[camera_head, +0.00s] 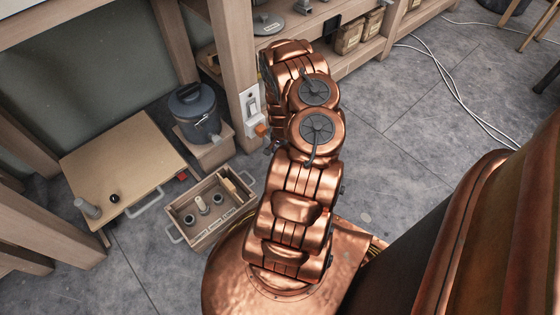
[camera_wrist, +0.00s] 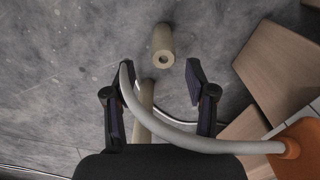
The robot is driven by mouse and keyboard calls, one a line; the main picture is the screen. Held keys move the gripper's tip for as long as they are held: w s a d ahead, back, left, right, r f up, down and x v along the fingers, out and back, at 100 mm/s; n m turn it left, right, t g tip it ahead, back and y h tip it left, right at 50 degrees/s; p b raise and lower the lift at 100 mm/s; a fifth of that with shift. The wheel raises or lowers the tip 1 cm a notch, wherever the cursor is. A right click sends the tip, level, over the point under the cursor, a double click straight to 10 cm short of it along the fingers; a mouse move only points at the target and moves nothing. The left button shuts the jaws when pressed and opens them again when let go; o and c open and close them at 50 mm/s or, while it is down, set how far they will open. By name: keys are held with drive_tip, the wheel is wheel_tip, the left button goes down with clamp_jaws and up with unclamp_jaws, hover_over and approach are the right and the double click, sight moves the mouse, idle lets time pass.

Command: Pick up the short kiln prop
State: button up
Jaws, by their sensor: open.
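In the wrist view, a tan hollow cylinder (camera_wrist: 162,42), which looks like a kiln prop, lies on the grey floor just beyond my fingertips. A second tan cylinder (camera_wrist: 147,92) lies nearer, between my fingers and partly hidden by a pale curved cord. I cannot tell for certain which of the two is shorter. My gripper (camera_wrist: 158,75) is open, with nothing held between its dark fingers. Neither loose cylinder shows in the head view, where my copper arm blocks the floor behind it.
The pale cord (camera_wrist: 190,143) crosses in front of my gripper to an orange plug (camera_wrist: 300,152). A wooden crate (camera_head: 188,237) with labels and several cylinders stands left of my arm. A grey lidded pot (camera_head: 194,112) and a low board (camera_head: 120,160) are beyond. Open floor lies right.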

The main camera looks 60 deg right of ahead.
drive_tip(key=shift+w+a+f+b, duration=0.1)
drive_tip(key=shift+f+b, duration=0.05)
drive_tip(key=shift+f, duration=0.25)
drive_tip(key=shift+w+a+f+b, duration=0.1)
drive_tip(key=shift+f+b, duration=0.05)
drive_tip(key=shift+f, duration=0.2)
drive_tip(key=f+b, duration=0.1)
drive_tip(key=f, duration=0.1)
drive_tip(key=f+b, duration=0.2)
drive_tip(key=shift+s+a+f, duration=0.1)
drive_tip(key=shift+a+f, duration=0.1)
drive_tip(key=shift+f, duration=0.1)
clamp_jaws()
